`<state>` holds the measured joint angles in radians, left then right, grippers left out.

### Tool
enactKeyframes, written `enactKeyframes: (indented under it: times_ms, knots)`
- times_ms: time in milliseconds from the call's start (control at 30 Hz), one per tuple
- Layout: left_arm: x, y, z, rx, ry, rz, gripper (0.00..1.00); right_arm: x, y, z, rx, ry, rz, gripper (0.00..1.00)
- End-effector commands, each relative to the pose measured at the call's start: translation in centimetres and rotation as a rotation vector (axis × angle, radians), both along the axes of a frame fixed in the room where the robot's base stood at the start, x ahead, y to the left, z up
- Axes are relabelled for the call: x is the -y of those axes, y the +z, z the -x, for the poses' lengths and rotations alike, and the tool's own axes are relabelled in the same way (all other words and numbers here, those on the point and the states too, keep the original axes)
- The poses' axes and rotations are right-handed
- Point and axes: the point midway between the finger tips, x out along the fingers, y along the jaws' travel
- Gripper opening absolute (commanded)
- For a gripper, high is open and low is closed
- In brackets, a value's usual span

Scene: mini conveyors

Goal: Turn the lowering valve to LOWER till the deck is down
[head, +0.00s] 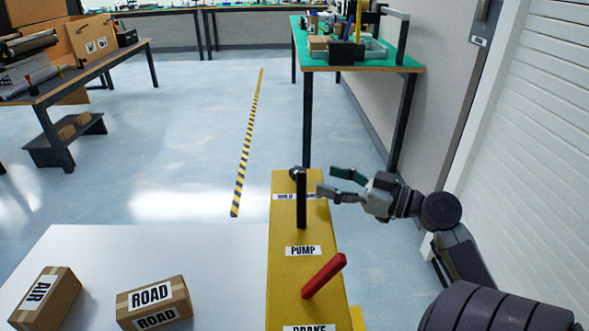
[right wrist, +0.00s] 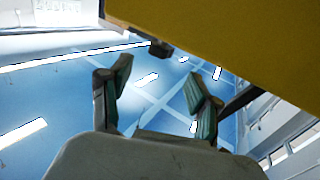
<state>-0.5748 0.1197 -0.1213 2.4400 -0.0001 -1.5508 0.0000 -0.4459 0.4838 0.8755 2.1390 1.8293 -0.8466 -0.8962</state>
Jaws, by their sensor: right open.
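The yellow control console (head: 283,262) stands beside a pale flat deck (head: 215,262). At its far end is a white label, partly hidden by the upright black lever (head: 301,200); its words are unclear. A small dark knob (head: 295,173), likely the lowering valve, shows behind that lever's top. In the right wrist view a dark knob (right wrist: 160,48) juts from the yellow console's edge. My right gripper (head: 326,182) is open and empty, just right of the console's far end, its fingers pointing left. It also shows open in the right wrist view (right wrist: 160,82). My left gripper is out of view.
A red lever (head: 325,275) tilts up near the BRAKE label. Boxes marked AIR (head: 44,298) and ROAD (head: 153,302) sit on the deck. A green-topped bench (head: 405,58) stands at the back right, and a shutter wall (head: 540,130) is at the right.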

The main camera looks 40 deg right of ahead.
Motion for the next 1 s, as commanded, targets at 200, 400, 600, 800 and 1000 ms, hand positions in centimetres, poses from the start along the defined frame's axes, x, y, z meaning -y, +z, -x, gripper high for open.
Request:
enactKeyframes:
  times_ms: [200,400,600,800,1000]
  knots:
    - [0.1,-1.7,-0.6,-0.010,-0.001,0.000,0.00,-1.6,0.2,-4.4,0.002,0.002,-0.001,0.62]
    - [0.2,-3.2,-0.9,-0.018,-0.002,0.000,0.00,-2.5,0.2,-7.1,0.001,0.000,-0.001,0.62]
    - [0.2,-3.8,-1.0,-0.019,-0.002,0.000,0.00,-2.9,0.0,-8.0,0.000,-0.002,-0.001,0.62]
    - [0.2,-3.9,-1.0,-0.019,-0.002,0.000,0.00,-2.9,0.0,-8.1,0.000,-0.002,-0.001,0.62]
    - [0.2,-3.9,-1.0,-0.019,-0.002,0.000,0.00,-2.9,0.0,-8.0,0.000,-0.002,-0.001,0.36]
